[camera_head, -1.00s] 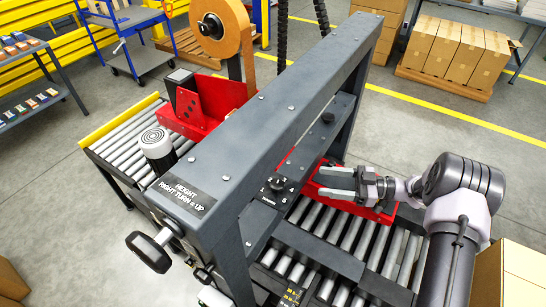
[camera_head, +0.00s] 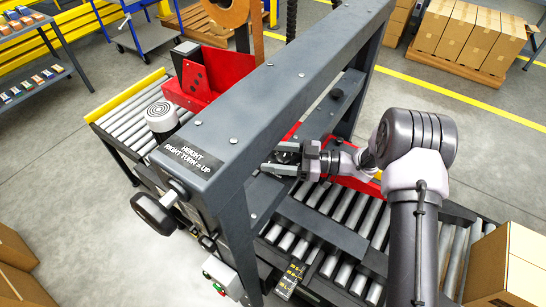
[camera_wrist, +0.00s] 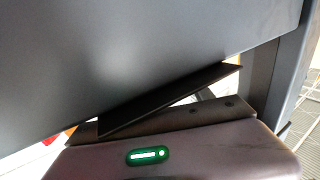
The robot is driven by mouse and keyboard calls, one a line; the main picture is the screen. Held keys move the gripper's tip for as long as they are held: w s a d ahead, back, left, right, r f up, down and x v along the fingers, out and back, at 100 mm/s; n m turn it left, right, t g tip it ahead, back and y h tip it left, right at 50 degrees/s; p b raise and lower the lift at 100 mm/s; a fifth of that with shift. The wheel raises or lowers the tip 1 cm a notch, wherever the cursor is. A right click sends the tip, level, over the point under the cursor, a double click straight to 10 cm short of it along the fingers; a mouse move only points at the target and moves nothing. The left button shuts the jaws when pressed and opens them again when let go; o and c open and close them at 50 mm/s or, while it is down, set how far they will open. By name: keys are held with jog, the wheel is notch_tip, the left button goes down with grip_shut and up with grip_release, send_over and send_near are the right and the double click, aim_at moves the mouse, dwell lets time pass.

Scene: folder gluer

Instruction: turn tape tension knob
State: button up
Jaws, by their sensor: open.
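My gripper (camera_head: 283,159) is open at the crossbar under the top beam of the grey machine frame (camera_head: 270,95). Its fingers reach left to the dial spot, and a dark shape shows between them. The numbered tension dial is not clearly visible; the fingers and beam cover that area, so I cannot tell whether the fingers touch it. A small black knob (camera_head: 336,93) sits farther back on the crossbar. The wrist view shows a grey frame face (camera_wrist: 140,60) and a dark thin plate (camera_wrist: 170,100) close up; no knob is visible there.
A black height handwheel (camera_head: 155,210) sticks out at the frame's front left beside the height label (camera_head: 190,158). The roller conveyor (camera_head: 345,215) runs beneath. A control box (camera_head: 222,277) hangs at the front. A cardboard box (camera_head: 510,265) stands at the lower right.

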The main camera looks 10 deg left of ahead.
jog(key=shift+a, duration=0.1)
grip_shut()
